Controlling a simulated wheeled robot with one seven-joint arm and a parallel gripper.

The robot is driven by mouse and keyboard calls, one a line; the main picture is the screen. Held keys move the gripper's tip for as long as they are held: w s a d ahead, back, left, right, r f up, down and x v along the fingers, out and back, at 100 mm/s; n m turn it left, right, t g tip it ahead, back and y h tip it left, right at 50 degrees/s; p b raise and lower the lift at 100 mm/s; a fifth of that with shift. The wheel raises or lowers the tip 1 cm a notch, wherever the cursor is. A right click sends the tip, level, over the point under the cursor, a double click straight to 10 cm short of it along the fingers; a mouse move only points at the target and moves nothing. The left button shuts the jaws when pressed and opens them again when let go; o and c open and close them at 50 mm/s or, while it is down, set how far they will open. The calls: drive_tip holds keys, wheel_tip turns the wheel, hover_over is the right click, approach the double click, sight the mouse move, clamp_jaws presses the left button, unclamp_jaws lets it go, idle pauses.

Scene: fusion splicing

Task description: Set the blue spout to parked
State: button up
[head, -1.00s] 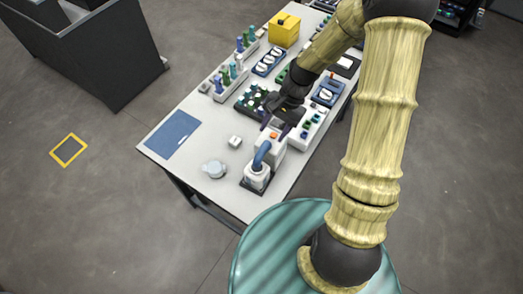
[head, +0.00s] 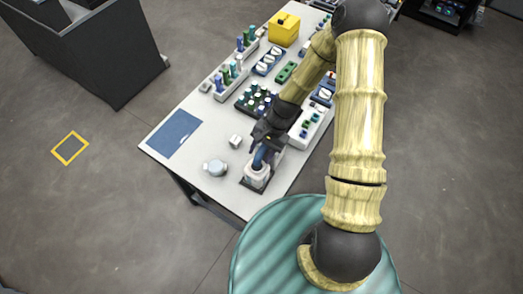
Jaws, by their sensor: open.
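The blue spout (head: 259,158) is a short curved pipe on a white and grey unit (head: 256,176) near the table's front edge in the head view. My gripper (head: 264,145) is open, directly at the spout's upper part, with its dark fingers pointing down toward the front. The gripper covers the top of the spout and much of the unit's rear. I cannot tell whether the fingers touch the spout.
A pale round container (head: 216,168) and a small white block (head: 235,141) stand left of the unit. A blue mat (head: 174,134) lies at the table's left. Racks of bottles (head: 231,76), a dark tray (head: 254,100) and a yellow box (head: 284,29) stand farther back.

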clamp_jaws()
drive_tip(key=n, duration=0.1)
drive_tip(key=d+n+g+h, duration=0.1)
drive_tip(key=n, duration=0.1)
drive_tip(key=shift+s, duration=0.15)
drive_tip(key=shift+s+d+n+g+b, duration=0.1)
drive_tip(key=shift+d+n+g+b, duration=0.15)
drive_tip(key=shift+n, duration=0.55)
unclamp_jaws()
